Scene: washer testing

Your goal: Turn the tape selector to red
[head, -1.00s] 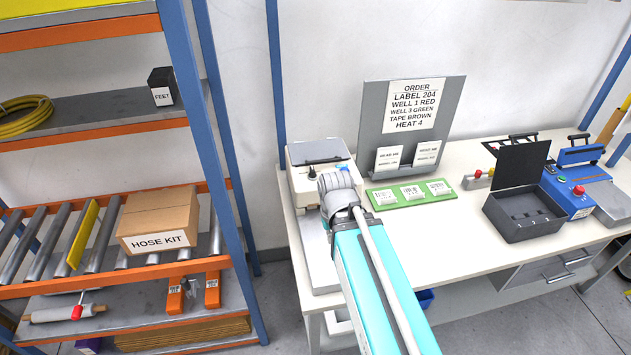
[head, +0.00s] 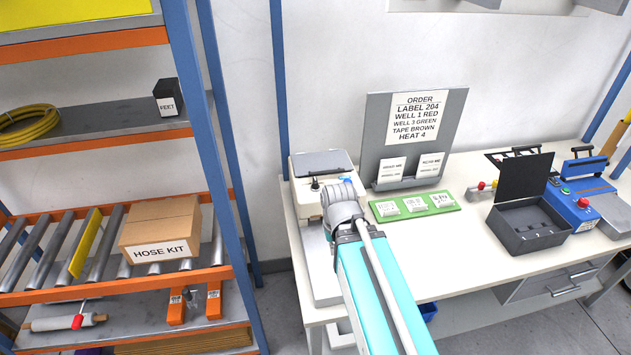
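A white machine (head: 304,200) with a dark grey top, a small black knob or lever (head: 315,184) and small blue parts stands at the table's left end. I cannot tell for certain which part is the tape selector, and no red setting is readable. My arm reaches over the table's left part, its grey wrist in front of the machine's right side. My gripper is hidden beyond the wrist, so I cannot see its fingers or any contact.
An order board (head: 415,118) reads "TAPE BROWN". In front lies a green tray (head: 447,209) with labelled pieces. Right of it are a small red-knobbed device (head: 482,186), an open dark box (head: 528,228) and a blue machine (head: 578,208). A shelf rack (head: 205,150) stands left.

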